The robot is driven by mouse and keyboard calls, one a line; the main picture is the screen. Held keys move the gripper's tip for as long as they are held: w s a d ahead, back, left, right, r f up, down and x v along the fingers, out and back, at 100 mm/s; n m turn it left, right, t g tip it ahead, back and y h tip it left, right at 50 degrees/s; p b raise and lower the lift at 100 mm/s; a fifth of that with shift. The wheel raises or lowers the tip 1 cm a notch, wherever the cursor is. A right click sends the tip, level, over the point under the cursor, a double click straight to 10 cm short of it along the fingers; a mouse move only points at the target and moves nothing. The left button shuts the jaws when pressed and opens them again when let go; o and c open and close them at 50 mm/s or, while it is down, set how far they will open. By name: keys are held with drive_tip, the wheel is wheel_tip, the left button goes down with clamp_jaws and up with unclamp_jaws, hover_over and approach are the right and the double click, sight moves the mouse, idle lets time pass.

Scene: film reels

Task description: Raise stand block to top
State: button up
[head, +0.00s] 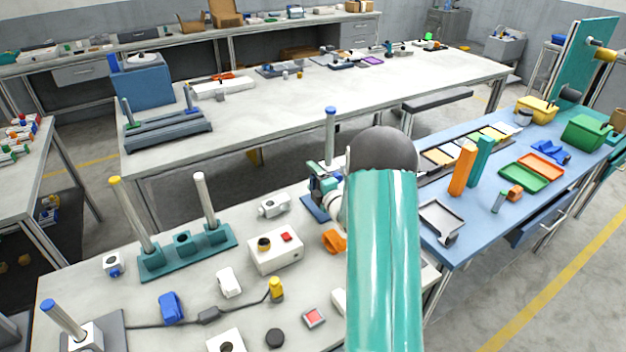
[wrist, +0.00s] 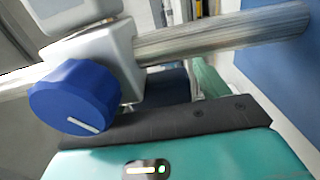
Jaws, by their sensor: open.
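The stand's metal post (wrist: 225,32) runs sideways across the wrist view, from a grey block (wrist: 92,48) to a blue base plate (wrist: 285,65) at right. The block sits on the post, apart from the base, with a round blue knob (wrist: 75,97) on its near side. In the head view the post's blue-capped top (head: 330,112) rises above the blue base (head: 313,208), and my gripper hides the block. My gripper (head: 322,180) is open at the post. Its teal housing fills the bottom of the wrist view; its fingertips and any contact with the block are unclear.
A teal stand with two posts (head: 186,250), a white box (head: 275,255) and an orange part (head: 334,242) share the grey bench. Another blue-capped post (head: 62,318) stands at the near left. My teal arm hides the bench's right part. A blue bench (head: 480,220) lies right.

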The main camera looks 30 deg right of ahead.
drive_tip(key=c, duration=1.4)
wheel_tip(320, 180, up, 13)
drive_tip(key=shift+w, duration=0.15)
drive_tip(key=o, duration=1.4)
drive_tip(key=s, duration=1.4)
drive_tip(key=shift+a+f, duration=0.2)
drive_tip(key=shift+a, duration=0.2)
drive_tip(key=shift+w+r, duration=0.1)
drive_tip(key=shift+w, duration=0.05)
